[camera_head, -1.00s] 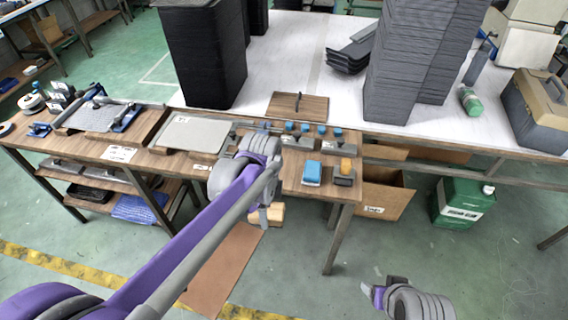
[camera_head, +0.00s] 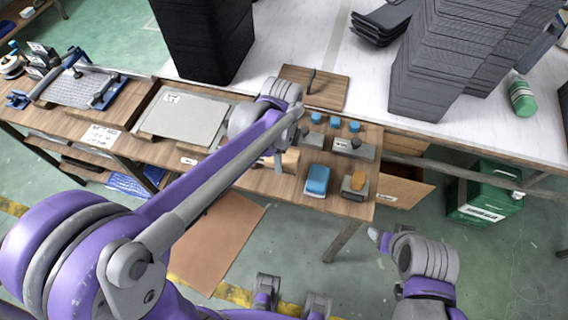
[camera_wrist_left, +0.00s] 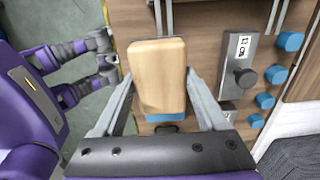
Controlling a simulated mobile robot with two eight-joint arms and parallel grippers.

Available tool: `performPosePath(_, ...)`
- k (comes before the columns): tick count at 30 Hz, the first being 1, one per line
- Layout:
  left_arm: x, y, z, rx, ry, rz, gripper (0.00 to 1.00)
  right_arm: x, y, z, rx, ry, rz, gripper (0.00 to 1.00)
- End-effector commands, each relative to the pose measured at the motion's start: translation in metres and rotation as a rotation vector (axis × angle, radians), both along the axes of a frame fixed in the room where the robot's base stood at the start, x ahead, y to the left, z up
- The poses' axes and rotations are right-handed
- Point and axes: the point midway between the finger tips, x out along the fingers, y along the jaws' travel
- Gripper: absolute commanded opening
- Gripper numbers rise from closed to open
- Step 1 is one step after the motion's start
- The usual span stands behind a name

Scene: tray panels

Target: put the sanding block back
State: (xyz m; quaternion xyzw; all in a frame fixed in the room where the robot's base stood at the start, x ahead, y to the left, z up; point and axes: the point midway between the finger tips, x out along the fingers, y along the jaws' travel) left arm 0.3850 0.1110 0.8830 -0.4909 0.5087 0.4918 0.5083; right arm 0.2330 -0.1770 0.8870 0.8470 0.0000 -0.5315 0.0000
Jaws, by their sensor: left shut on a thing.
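My left gripper (camera_head: 277,160) is shut on a tan wooden block with a blue underside, taken as the sanding block (camera_head: 291,160). In the left wrist view the block (camera_wrist_left: 158,75) sits between the two fingers, over or close to the brown wooden table; the gap beneath it cannot be judged. In the head view my forearm and wrist hide part of the table around it. My right gripper (camera_head: 378,237) is low at the right, off the table's front edge, and its fingers are unclear.
A blue block (camera_head: 317,180) and an orange-topped block (camera_head: 355,185) stand right of the held block. Behind them are a grey labelled block (camera_head: 352,148) and blue knobs (camera_head: 334,122). A grey panel (camera_head: 185,118) lies left. Tall black stacks stand behind.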

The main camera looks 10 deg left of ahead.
Motion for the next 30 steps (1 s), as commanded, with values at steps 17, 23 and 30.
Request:
performPosePath(17, 0.0, 0.0, -0.067, 0.0, 0.0, 0.0, 0.22, -0.001, 0.0, -0.008, 0.0, 0.003, 0.0, 0.72)
performPosePath(23, 0.0, 0.0, -0.067, 0.0, 0.0, 0.0, 0.22, -0.001, 0.0, -0.007, 0.0, 0.003, 0.0, 0.72)
performPosePath(30, 0.0, 0.0, -0.07, 0.0, 0.0, 0.0, 0.92, -0.002, 0.0, -0.01, 0.0, 0.004, 0.0, 0.72)
